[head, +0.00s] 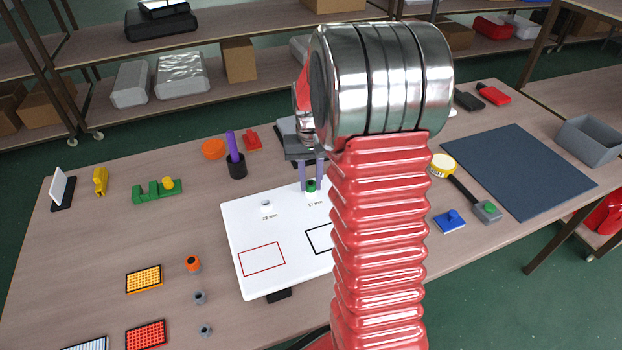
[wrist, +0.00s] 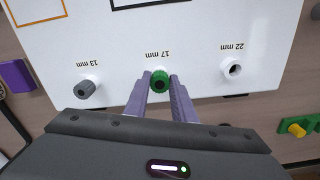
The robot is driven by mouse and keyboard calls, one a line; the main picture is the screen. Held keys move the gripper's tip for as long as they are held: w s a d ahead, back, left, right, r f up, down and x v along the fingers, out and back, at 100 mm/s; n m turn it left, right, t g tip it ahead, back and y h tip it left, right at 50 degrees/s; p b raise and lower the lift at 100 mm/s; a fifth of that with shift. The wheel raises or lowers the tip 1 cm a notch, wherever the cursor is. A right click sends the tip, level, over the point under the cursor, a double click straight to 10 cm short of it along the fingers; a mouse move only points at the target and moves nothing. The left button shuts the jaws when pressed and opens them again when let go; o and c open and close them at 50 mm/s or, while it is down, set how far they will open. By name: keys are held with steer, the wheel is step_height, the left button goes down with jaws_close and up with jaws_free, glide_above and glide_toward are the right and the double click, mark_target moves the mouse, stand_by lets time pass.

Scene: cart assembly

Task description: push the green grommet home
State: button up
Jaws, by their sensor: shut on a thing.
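The green grommet (wrist: 160,80) is at the 17 mm place on the white panel (wrist: 115,58). It also shows in the head view (head: 311,186) below my fingertips. My gripper (wrist: 160,92) is shut on the green grommet, with one purple-grey finger on each side of it. In the head view my gripper (head: 311,180) points down at the panel. I cannot tell how deep the grommet sits in its hole. My red arm hides the panel's right part in the head view.
A black cup with a purple rod (head: 236,165) stands behind the panel, with an orange ring (head: 213,149) nearby. A green block with a yellow knob (head: 157,191) is at left. Small orange and grey parts (head: 193,264) lie left of the panel. A dark mat (head: 525,170) lies at right.

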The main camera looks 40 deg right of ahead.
steer(key=shift+f, duration=0.15)
steer(key=o, duration=1.1)
steer(key=shift+o, duration=0.2)
step_height(320, 180, up, 14)
steer(key=shift+w+f, duration=0.1)
steer(key=shift+f, duration=0.05)
stand_by(0.7)
